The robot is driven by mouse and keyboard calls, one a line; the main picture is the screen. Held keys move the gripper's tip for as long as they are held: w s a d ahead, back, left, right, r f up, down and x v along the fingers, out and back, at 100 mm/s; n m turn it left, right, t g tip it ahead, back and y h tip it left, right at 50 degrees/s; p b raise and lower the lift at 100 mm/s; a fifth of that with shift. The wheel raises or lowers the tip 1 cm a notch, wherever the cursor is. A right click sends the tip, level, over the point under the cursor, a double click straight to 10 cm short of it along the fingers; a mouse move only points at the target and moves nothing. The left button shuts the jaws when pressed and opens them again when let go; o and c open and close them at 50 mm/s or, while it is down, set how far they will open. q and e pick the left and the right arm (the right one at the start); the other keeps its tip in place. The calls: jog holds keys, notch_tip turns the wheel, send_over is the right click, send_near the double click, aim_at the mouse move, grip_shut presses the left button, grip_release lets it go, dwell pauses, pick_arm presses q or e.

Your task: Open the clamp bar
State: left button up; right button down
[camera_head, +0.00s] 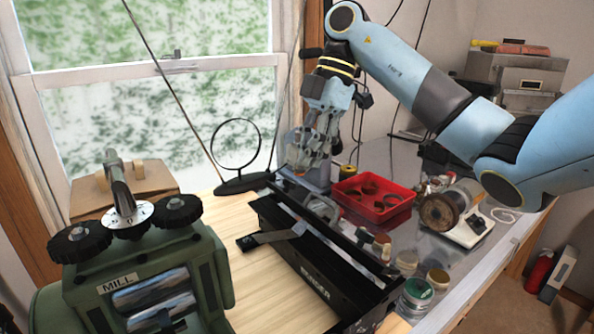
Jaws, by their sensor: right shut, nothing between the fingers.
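The black bender (335,284), with its name in white letters, stands on the wooden bench top. A long black bar (322,238) runs along its back side, and I take this to be the clamp bar. A flat lever (269,238) with a dark end sticks out to the left from the bender's far part. My right gripper (301,165) is above and behind the bender's far end. It is shut and empty, pointing down, apart from the lever. My left gripper is out of view.
A green mill (145,270) with black knobs fills the front left. A round hoop on a stand (243,183) is near the window. A red tray (373,207), a grinder (460,218) and several jars (415,294) crowd the bench on the right. Bare wood lies left of the bender.

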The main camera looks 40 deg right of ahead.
jog(key=r, duration=0.1)
jog(key=b, duration=0.3)
send_over(312, 213)
jog(key=a, duration=0.4)
notch_tip(312, 213, down, 7)
jog(key=shift+w+a+f, duration=0.1)
jog(key=shift+f, duration=0.65)
jog(key=d+p, duration=0.1)
jog(key=d, duration=0.2)
jog(key=shift+s+f+p, duration=0.15)
jog(key=shift+s+p, duration=0.05)
jog(key=shift+p, duration=0.15)
jog(key=shift+d+f, duration=0.1)
jog(key=shift+d, duration=0.4)
